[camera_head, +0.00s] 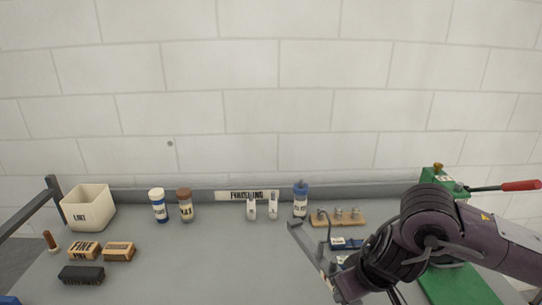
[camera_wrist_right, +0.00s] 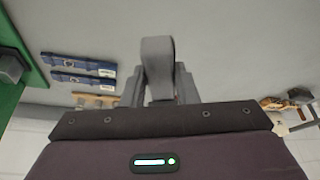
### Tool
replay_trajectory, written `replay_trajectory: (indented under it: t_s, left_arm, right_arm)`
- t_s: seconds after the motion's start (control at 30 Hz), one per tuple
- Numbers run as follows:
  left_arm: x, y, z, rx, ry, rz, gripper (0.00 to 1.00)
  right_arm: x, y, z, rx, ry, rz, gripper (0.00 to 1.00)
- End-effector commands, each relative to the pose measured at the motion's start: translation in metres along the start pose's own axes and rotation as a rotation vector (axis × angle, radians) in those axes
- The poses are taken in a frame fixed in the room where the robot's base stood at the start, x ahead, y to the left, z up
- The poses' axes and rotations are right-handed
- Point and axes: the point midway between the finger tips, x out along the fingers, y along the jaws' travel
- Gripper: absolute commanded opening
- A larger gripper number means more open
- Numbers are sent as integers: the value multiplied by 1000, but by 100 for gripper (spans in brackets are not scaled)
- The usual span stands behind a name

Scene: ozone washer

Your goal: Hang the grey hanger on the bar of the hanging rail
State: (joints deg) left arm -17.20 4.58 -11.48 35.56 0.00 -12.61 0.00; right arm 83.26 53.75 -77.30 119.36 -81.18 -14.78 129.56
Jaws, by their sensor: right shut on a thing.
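My right gripper (camera_head: 338,284) is low at the right of the worktop in the head view, its fingers partly hidden by my arm. It is shut on the grey hanger (camera_head: 307,245), whose long grey arm slants up and left from the gripper. A thin curved hook seems to rise beside it. In the right wrist view a grey part of the hanger (camera_wrist_right: 158,68) sits between the fingers. A dark grey bar on a post, apparently the hanging rail (camera_head: 28,212), stands at the far left, well apart from the hanger. My left gripper is not in view.
A green press (camera_head: 455,285) with a red-handled lever (camera_head: 520,186) stands at the right. Blue packets (camera_head: 346,243) and a wooden stand (camera_head: 345,220) lie near my gripper. Several bottles line the back; a cream bin (camera_head: 88,209) and blocks (camera_head: 84,250) are left. The middle is clear.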

Motion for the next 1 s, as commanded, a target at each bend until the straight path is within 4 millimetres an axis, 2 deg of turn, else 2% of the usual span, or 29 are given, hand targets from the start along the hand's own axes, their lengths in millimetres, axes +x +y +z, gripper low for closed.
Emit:
replay_trajectory:
  t_s: [0.03, 0.2, 0.4, 0.73, 1.0]
  left_arm:
    - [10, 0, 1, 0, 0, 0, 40]
    - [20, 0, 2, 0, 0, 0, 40]
    - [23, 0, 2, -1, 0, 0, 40]
    - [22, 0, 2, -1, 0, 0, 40]
    - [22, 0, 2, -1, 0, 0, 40]
  right_arm:
    - [7, 6, 5, 64, 5, 32, 0]
    - [15, 21, 16, 268, 4, 114, 0]
    - [18, 29, 21, 373, 3, 153, 0]
    - [19, 28, 26, 366, -2, 148, 0]
    - [30, 10, 80, 137, -5, 51, 0]
